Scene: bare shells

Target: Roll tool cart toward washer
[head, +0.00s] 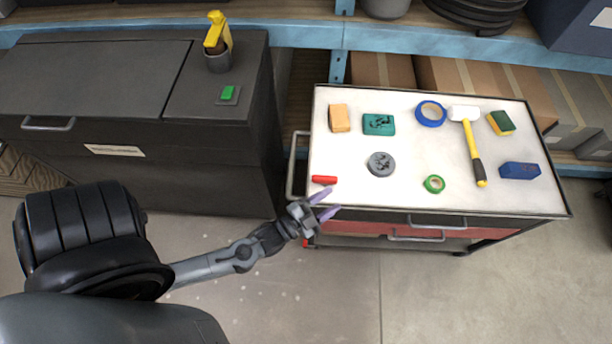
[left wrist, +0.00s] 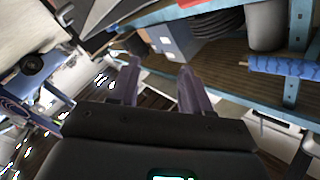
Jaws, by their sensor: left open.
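The tool cart (head: 345,112) has a white top, a dark rim, and a red and dark drawer front; it stands right of centre in the head view. Its side handle (head: 292,166) is a bar on its left end. The washer (head: 95,75), a dark lidded cabinet with a front handle and a label, stands to the left, with a narrow gap between them. My left gripper (head: 325,204) is open and empty at the cart's front left corner, below the handle; I cannot tell whether it touches the cart. Its spread fingers also show in the left wrist view (left wrist: 158,82). My right gripper is out of view.
A yellow-topped spray bottle (head: 216,42) and a green button (head: 228,93) are on the washer. The cart top carries a mallet (head: 467,135), tape rolls, sponges and other small items. A blue shelf (head: 310,35) with boxes runs behind. The floor in front (head: 330,290) is clear.

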